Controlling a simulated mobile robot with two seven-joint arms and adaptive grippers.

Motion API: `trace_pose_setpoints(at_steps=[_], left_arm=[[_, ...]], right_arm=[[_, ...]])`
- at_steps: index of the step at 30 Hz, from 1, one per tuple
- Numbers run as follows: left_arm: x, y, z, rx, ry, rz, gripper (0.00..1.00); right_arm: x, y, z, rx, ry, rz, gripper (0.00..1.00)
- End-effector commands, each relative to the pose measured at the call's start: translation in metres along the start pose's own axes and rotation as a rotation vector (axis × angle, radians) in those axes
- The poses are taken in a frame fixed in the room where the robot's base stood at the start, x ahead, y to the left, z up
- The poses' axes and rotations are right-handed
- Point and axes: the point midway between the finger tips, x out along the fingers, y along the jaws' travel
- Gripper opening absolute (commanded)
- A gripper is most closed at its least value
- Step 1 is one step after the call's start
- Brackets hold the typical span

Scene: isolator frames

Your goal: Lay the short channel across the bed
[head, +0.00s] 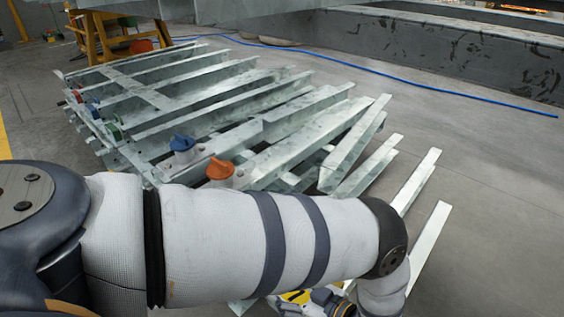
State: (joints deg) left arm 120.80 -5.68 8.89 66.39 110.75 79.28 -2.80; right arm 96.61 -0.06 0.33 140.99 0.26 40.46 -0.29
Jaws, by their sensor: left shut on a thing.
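The bed (118,152) is a row of long pale-green steel channels lying side by side on cross pieces, running from the left middle toward the back. My left arm crosses the front of the view and hides the near edge of the bed. My left gripper (312,298) shows only in part at the bottom edge, with black and yellow parts below the forearm. It is shut on the short channel; a pale end (241,306) shows below the forearm, but I cannot tell whether it belongs to that channel. My right gripper is out of view.
A blue-capped fitting (182,146) and an orange-capped one (220,170) stand at the bed's near side. Several loose channels (418,180) lie to the right. A yellow stand (118,35) is at the back left.

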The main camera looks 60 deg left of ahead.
Motion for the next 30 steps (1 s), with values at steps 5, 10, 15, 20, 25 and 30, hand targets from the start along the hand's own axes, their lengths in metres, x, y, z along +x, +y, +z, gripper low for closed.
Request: trace_pose_setpoints(at_steps=[5,10,15,20,25,30], left_arm=[[0.009,0.009,0.017,-0.002,0.008,0.002,0.01],[0.016,0.01,0.033,-0.004,0.007,0.004,0.01],[0.016,0.009,0.033,-0.003,0.007,0.003,0.01],[0.016,0.009,0.035,-0.003,0.006,0.003,0.01],[0.018,0.009,0.038,-0.002,0.006,0.003,0.01],[0.019,0.008,0.043,0.0,0.0,0.002,0.73]], right_arm=[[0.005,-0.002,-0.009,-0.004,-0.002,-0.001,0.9],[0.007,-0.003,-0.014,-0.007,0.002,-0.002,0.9],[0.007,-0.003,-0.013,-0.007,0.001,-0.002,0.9],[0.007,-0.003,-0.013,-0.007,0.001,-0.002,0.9],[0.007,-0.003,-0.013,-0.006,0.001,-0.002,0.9],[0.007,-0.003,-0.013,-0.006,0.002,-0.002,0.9]])
